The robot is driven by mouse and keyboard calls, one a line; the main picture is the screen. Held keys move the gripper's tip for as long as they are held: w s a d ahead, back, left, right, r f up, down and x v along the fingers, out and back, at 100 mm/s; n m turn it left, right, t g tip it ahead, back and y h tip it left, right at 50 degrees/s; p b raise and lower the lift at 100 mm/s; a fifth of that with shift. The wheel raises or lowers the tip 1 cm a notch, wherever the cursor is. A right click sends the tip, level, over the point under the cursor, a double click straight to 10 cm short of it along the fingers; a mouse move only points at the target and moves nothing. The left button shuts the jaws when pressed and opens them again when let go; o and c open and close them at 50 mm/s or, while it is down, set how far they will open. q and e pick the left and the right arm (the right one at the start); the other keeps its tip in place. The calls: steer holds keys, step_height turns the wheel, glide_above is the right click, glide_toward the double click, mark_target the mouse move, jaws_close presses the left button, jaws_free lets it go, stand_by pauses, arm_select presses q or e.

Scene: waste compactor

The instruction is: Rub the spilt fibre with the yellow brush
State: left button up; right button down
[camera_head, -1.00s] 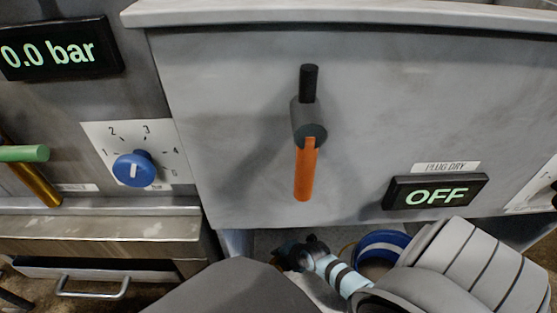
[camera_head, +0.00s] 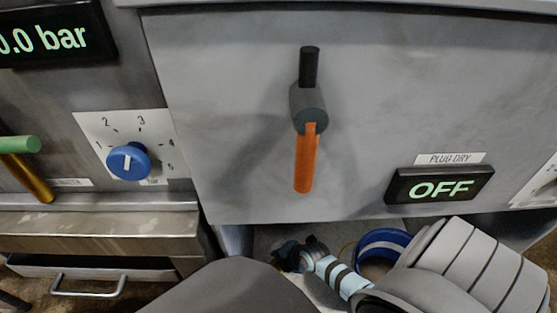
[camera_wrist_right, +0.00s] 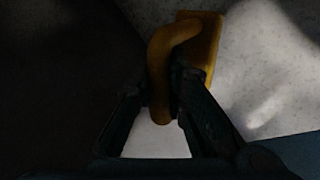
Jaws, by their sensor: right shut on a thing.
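The yellow brush (camera_wrist_right: 206,42) shows in the right wrist view, with a flat block and a curved handle. My right gripper (camera_wrist_right: 160,95) is shut on the handle, and the block sticks out beyond the fingers to the upper right. In the head view my right gripper (camera_head: 297,255) is low under the grey machine front, and the brush cannot be made out there. The wrist view is dark. A pale, speckled surface lies beyond the brush, and I cannot tell spilt fibre from it. My left gripper is not in view.
The machine front (camera_head: 400,90) overhangs my right gripper and carries an orange lever (camera_head: 306,165) and an OFF display (camera_head: 440,187). A blue ring-shaped thing (camera_head: 395,238) lies beside my right arm. A blue knob (camera_head: 128,161) and a drawer handle (camera_head: 88,285) are at left.

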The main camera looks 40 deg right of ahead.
steer(key=shift+f, duration=0.9)
steer(key=shift+s+d+r+p, duration=0.15)
steer(key=shift+d+p, duration=0.1)
steer(key=shift+p, duration=0.95)
steer(key=shift+w+a, duration=0.2)
steer(key=shift+a, duration=0.1)
steer(key=shift+f, duration=0.2)
